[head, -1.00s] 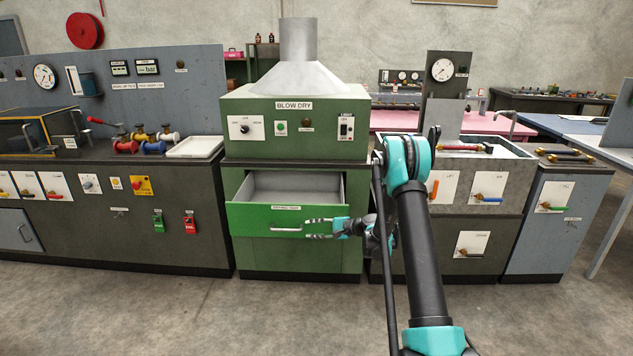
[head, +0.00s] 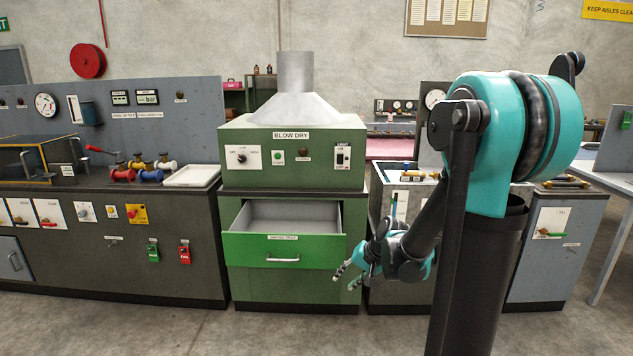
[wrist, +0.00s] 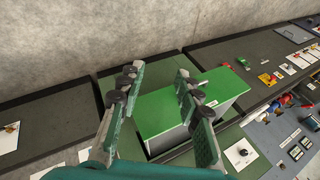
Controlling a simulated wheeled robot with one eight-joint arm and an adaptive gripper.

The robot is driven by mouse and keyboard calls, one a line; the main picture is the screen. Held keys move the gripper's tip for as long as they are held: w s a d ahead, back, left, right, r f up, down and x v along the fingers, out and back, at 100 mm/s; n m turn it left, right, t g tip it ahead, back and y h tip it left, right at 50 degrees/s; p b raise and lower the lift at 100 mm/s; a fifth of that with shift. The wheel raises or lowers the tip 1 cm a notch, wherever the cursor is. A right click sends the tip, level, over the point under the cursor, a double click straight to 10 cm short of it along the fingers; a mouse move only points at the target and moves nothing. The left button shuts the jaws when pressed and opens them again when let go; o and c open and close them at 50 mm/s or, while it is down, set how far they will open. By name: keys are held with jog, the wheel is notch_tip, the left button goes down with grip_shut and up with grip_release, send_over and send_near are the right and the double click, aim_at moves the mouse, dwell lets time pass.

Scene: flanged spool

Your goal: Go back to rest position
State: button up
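My gripper (head: 348,278) is low at the right of the green cabinet in the head view, in front of it and apart from the drawer handle (head: 283,259). In the wrist view my gripper (wrist: 158,82) has its two fingers spread with nothing between them. The green drawer (head: 250,248) under the BLOW DRY unit stands pulled out, and its grey inside looks empty. The drawer's green front also shows in the wrist view (wrist: 218,84), beyond the fingers. My arm is bent, with its elbow high at the right of the head view.
The green BLOW DRY unit (head: 237,177) with a metal hood stands above the drawer. A dark bench (head: 100,250) at the left bears colored spools (head: 155,174) and a white tray (head: 192,176). Grey cabinets stand at the right, partly hidden by my arm. Floor in front is clear.

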jog(key=s+d+f+n+h, duration=0.1)
jog(key=s+d+h, duration=0.1)
jog(key=s+d, duration=0.3)
jog(key=s+d+f+n+h, duration=0.1)
jog(key=s+d, duration=0.4)
jog(key=s, duration=0.8)
jog(key=shift+s+f+n+h, duration=0.3)
jog(key=shift+n+h, duration=0.4)
jog(key=shift+h, duration=0.3)
